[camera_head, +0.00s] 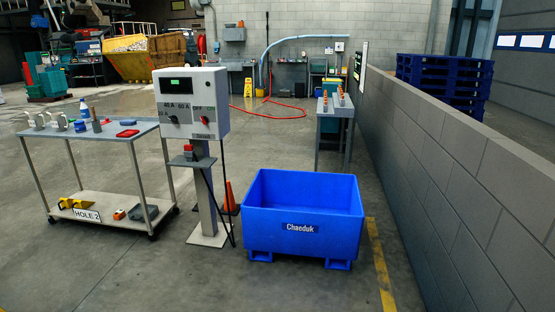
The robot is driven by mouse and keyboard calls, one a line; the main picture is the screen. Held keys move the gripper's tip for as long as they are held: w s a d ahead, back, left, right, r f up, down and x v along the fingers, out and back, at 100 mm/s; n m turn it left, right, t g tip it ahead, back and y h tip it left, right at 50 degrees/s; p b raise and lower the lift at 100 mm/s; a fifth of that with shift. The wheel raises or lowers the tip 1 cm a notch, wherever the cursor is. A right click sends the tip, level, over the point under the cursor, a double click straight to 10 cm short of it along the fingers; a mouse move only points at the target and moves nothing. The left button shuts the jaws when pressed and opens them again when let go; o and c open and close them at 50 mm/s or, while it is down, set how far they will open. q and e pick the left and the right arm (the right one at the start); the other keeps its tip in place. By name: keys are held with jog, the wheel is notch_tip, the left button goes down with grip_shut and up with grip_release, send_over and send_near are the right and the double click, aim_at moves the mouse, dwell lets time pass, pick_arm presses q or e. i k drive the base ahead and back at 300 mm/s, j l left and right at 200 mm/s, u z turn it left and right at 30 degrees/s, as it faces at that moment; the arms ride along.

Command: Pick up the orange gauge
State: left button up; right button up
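Several small orange upright items (341,95) stand on the narrow grey table (336,110) behind the blue bin. They may include the orange gauge, but they are too small to tell. A small orange and white object (119,214) lies on the lower shelf of the cart at the left; I cannot tell what it is. Neither of my grippers is in view.
A large blue bin (301,228) stands in the middle, beside a control box (191,102) on a post. An orange cone (229,198) is behind it. A metal cart (95,132) holds jugs and tools. A grey wall (455,170) bounds the right. Floor in front is clear.

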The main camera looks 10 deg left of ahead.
aim_at(121, 213)
jog(key=i+u, duration=0.2)
jog(key=i, duration=0.3)
jog(key=i+u, duration=0.2)
jog(key=i, duration=0.25)
jog(key=i+l+u, duration=0.2)
jog(key=i, duration=0.3)
jog(key=i+l+u, duration=0.15)
jog(key=i, duration=0.3)
jog(key=i+j+u, duration=0.2)
jog(key=i+u, duration=0.65)
jog(key=i, duration=0.2)
jog(key=i+j, duration=0.3)
jog(key=j, duration=0.15)
jog(key=i+j+z, duration=0.1)
jog(key=i+j, duration=0.55)
jog(key=j, duration=0.25)
